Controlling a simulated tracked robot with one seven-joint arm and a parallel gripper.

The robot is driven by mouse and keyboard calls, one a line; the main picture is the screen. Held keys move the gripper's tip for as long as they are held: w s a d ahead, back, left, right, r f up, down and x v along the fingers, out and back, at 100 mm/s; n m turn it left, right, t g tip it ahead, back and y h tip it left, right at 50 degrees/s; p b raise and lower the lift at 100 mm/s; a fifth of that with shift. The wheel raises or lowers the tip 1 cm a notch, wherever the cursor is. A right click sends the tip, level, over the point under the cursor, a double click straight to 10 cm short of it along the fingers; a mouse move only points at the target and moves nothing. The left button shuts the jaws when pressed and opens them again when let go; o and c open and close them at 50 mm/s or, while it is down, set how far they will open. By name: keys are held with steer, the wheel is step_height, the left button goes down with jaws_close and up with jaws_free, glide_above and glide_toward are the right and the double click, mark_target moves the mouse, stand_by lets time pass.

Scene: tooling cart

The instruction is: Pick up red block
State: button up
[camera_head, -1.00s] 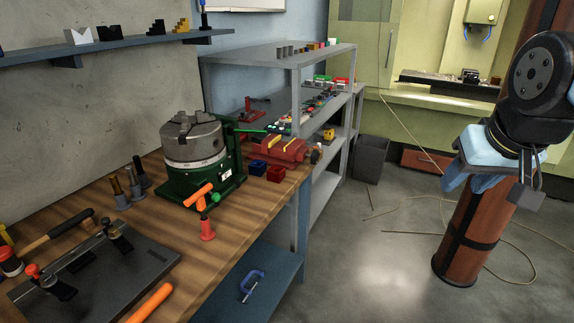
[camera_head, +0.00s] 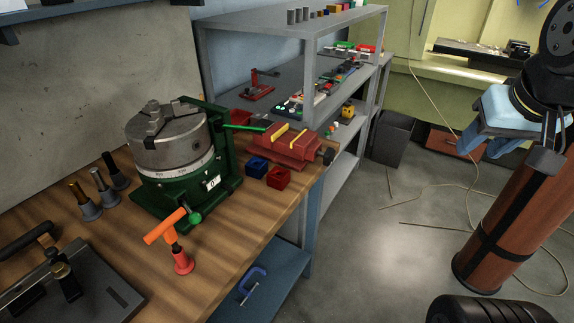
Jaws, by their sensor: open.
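The red block (camera_head: 278,176) is a small cube with a dark, hollow-looking top. It sits on the wooden bench (camera_head: 232,230) near its right edge. A similar blue block (camera_head: 257,166) stands close at its left. A red vise (camera_head: 287,145) is just behind both. My gripper (camera_head: 508,153) hangs in the air at the right, over the floor and well away from the bench. It is open, and no object shows between its fingers.
A green rotary table with a grey chuck (camera_head: 170,140) stands left of the blocks. An orange-handled red tool (camera_head: 180,258) stands in front. Grey shelves (camera_head: 307,75) rise behind the bench. A dark bin (camera_head: 393,145) and loose cable lie on the open floor at right.

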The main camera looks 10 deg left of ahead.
steer(key=shift+a, duration=0.15)
steer(key=shift+o, duration=1.4)
steer(key=shift+w+a, duration=0.2)
steer(key=o, duration=0.5)
steer(key=w+a+m, duration=0.1)
steer(key=w+a, duration=0.1)
steer(key=w+a+m+y, duration=0.1)
steer(key=w+a+m, duration=0.1)
steer(key=w+a+f+m, duration=0.1)
steer(key=a+m, duration=0.1)
steer(key=shift+w+g, duration=0.4)
steer(key=m+g+y, duration=0.3)
steer(key=m, duration=1.4)
glide_above(278, 175)
steer(key=d, duration=0.2)
steer(key=f, duration=2)
steer(key=shift+s+a, duration=0.15)
steer(key=shift+s, duration=0.25)
steer(key=shift+x, duration=2.55)
